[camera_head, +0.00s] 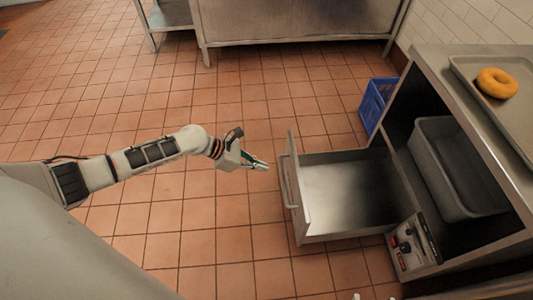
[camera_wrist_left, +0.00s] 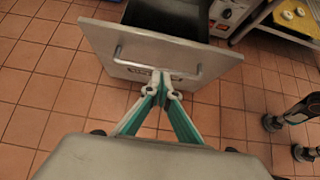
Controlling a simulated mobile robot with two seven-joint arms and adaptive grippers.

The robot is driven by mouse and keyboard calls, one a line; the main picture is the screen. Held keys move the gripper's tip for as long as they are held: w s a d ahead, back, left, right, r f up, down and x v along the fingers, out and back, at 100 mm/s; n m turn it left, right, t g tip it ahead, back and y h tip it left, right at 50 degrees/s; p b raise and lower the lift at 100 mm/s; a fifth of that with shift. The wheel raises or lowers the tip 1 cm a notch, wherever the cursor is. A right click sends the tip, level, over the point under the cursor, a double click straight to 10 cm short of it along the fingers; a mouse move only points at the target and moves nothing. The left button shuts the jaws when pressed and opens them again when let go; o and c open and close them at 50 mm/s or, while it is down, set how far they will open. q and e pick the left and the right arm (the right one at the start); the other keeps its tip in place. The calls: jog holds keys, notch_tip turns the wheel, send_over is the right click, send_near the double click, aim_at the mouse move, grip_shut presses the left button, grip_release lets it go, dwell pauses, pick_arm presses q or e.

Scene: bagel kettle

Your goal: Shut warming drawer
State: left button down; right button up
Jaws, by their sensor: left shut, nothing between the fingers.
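The warming drawer (camera_head: 340,190) is pulled well out of the steel counter and looks empty inside. Its upright front panel (camera_head: 296,185) carries a bar handle (camera_head: 287,183) on the outer face. In the left wrist view the handle (camera_wrist_left: 157,68) spans the drawer front (camera_wrist_left: 110,45). My left gripper (camera_head: 262,166) is shut and empty, just outside the panel; its fingertips (camera_wrist_left: 163,80) appear close to the handle, though contact is unclear. My right gripper's tips (camera_head: 375,297) barely show at the bottom edge, apart from each other.
The counter (camera_head: 430,80) holds a tray (camera_head: 470,68) with a bagel (camera_head: 497,83). A blue crate (camera_head: 375,102) stands behind the drawer.

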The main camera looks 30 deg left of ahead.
aim_at(295, 174)
pick_arm(q)
jog(key=b+x, duration=0.1)
jog(key=x, duration=0.2)
jog(key=b+x, duration=0.1)
jog(key=x, duration=0.2)
jog(key=b+x, duration=0.1)
jog(key=x, duration=0.2)
jog(key=shift+w+d+r, duration=0.15)
jog(key=shift+d+r, duration=0.1)
jog(key=shift+d, duration=0.1)
jog(key=shift+w+d+r, duration=0.15)
jog(key=shift+w+d, duration=0.35)
jog(key=shift+d, duration=0.2)
pick_arm(e)
jog(key=a+m, duration=0.3)
jog(key=a, duration=0.1)
jog(key=shift+s+f+t+y, duration=0.1)
jog(key=shift+s+t+y, duration=0.2)
jog(key=shift+y, duration=0.1)
pick_arm(q)
jog(key=shift+d, duration=0.1)
pick_arm(e)
jog(key=shift+w, duration=0.1)
